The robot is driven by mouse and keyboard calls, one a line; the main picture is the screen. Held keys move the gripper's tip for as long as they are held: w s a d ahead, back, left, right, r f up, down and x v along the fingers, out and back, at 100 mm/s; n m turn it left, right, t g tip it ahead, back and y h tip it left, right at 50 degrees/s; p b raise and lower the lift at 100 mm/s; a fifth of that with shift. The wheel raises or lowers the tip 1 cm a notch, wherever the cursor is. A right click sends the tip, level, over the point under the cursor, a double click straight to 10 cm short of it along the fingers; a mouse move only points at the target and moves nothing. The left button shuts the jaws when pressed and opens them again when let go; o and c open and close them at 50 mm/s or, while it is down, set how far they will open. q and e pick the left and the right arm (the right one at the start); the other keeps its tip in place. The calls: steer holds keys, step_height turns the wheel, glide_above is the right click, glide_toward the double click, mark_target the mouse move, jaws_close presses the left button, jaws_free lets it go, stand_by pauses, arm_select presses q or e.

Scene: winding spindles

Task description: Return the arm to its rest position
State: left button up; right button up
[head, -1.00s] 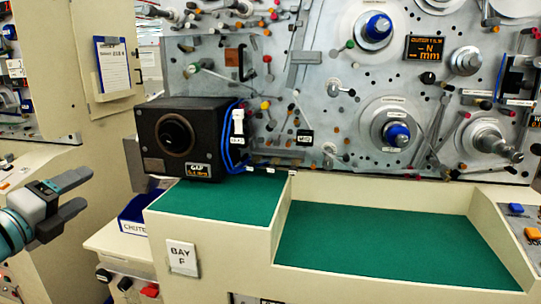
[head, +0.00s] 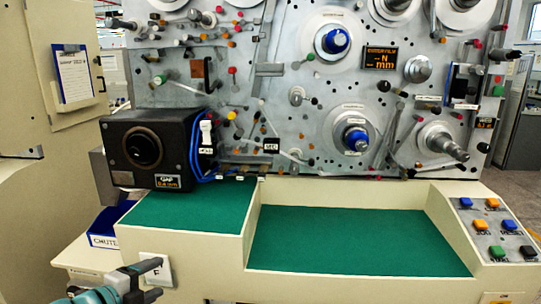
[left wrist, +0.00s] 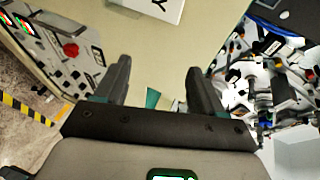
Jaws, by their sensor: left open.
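My left gripper (head: 150,280) is at the bottom left of the head view, in front of the bay's cream front wall and low by its label. In the left wrist view its two dark fingers (left wrist: 155,88) stand apart with nothing between them. The gripper is open and empty. My right gripper is in neither view.
A black gauge box (head: 155,147) stands on the green shelf (head: 190,212). The lower green mat (head: 350,240) is bare. A blue chute bin (head: 105,228) sits at left. The spindle panel (head: 290,110) rises behind. A button panel (head: 495,230) is at right.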

arm_select(q)
steer(key=s+d+f+n+g+p, duration=0.1)
steer(key=s+d+f+n+g, duration=0.15)
steer(key=s+d+f, duration=0.4)
steer(key=s+d+f+n+g, duration=0.1)
steer(key=d+f+n+g, duration=0.2)
steer(key=f, duration=0.6)
steer(key=s+d+f+n+g+p, duration=0.1)
steer(key=s+d+f+n, duration=0.35)
steer(key=f, duration=0.25)
steer(key=s+d+f+n+g, duration=0.1)
steer(key=s+f+n+g, duration=0.2)
steer(key=s+n, duration=0.4)
steer(key=s+d+f+n+g+y, duration=0.1)
steer(key=s+f+n+g, duration=0.2)
steer(key=s+f+n, duration=0.3)
steer(key=s+n, duration=0.1)
steer(key=s, duration=0.3)
steer(key=shift+s+f+y, duration=0.2)
steer(key=shift+s+y, duration=0.1)
steer(key=shift+s, duration=0.05)
